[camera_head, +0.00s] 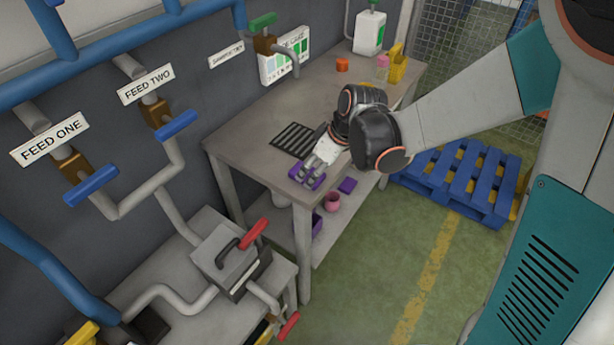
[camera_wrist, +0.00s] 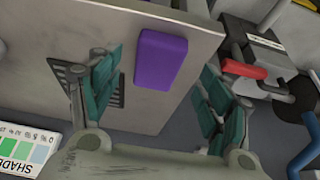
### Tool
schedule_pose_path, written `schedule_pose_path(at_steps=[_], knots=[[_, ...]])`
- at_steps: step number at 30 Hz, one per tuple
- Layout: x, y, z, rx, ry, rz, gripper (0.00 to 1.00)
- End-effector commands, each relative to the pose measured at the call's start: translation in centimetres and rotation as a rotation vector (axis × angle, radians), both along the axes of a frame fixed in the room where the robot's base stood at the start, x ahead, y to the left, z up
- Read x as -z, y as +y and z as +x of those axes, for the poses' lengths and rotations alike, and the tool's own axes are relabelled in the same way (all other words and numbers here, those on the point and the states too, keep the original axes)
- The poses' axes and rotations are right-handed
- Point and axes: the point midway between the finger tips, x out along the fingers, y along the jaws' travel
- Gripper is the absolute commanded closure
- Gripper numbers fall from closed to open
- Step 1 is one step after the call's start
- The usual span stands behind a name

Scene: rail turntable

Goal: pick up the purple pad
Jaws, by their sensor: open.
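The purple pad (camera_wrist: 160,58) lies flat on the grey table top (camera_wrist: 185,25), near its edge, in the wrist view. In the head view the pad (camera_head: 303,176) shows at the table's near corner, partly covered by my gripper (camera_head: 312,168). In the wrist view my gripper (camera_wrist: 158,80) is open, with one teal finger to the left of the pad and one to the right. Nothing is between the fingers at their base. The pad appears beyond the fingertips; the exact gap above it is hard to tell.
A black slotted mat (camera_head: 295,140) lies beside the gripper. An orange cup (camera_head: 342,64), pink bottle (camera_head: 382,66) and yellow holder (camera_head: 398,66) stand at the table's far end. A pink pot (camera_head: 332,201) is on the lower shelf. A red-handled valve (camera_head: 252,233) stands on the nearer bench.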

Motion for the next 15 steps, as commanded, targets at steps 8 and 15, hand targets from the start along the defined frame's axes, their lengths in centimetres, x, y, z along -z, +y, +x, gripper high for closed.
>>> schedule_pose_path(at_steps=[8, 15], knots=[[3.2, 1.1, 1.1, 0.000, 0.000, 0.000, 0.28], [3.0, 1.1, 1.1, 0.000, 0.000, 0.000, 0.37]])
